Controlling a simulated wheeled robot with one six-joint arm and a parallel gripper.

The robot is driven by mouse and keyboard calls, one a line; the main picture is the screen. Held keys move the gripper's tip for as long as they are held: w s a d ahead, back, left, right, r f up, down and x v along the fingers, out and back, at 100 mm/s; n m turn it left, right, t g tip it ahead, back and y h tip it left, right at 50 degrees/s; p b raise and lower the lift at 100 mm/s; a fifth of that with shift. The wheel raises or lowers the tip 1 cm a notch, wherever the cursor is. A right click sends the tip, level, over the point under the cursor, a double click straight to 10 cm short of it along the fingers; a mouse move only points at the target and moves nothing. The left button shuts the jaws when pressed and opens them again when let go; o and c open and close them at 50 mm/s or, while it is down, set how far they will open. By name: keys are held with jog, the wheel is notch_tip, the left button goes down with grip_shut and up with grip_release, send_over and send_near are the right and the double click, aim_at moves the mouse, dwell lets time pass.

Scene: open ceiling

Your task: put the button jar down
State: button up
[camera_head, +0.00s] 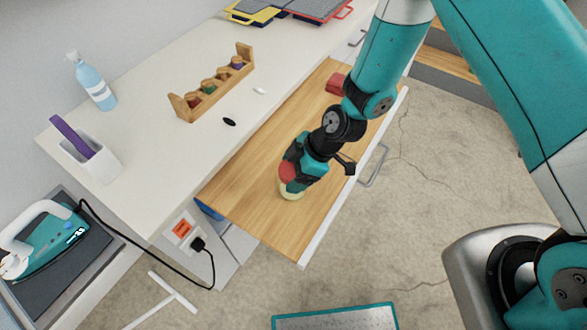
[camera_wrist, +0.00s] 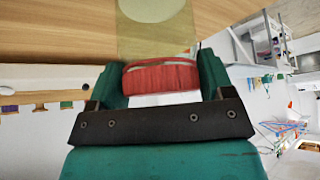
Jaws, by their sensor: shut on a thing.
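The button jar (camera_head: 291,190) has a red lid and a pale yellowish body. In the wrist view the red lid (camera_wrist: 160,77) sits between the two fingers of my gripper (camera_wrist: 160,84), with the see-through body stretching away toward a wood surface. In the head view my gripper (camera_head: 291,168) is shut on the jar, over the wooden bottom of an open drawer (camera_head: 262,205). The fingers partly hide the jar. I cannot tell whether its base touches the wood.
A red block (camera_head: 337,84) lies farther back in the drawer. The white counter (camera_head: 180,150) holds a wooden rack (camera_head: 213,83), a spray bottle (camera_head: 92,84), a white holder (camera_head: 92,160) and a small black item (camera_head: 229,122). The wood around the jar is clear.

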jog(key=shift+f, duration=0.15)
jog(key=o, duration=1)
jog(key=shift+o, duration=0.2)
jog(key=shift+r, duration=0.25)
jog(key=b+v, duration=0.4)
jog(key=v, duration=0.7)
jog(key=s+d+r+m+h, duration=0.1)
jog(key=s+d+r+m, duration=0.1)
jog(key=s+r+m, duration=0.3)
jog(key=s+d+r+m+h, duration=0.1)
jog(key=s+d+r+m, duration=0.2)
jog(key=s+r+m, duration=0.3)
jog(key=shift+s+r, duration=2.5)
jog(key=shift+r, duration=1.95)
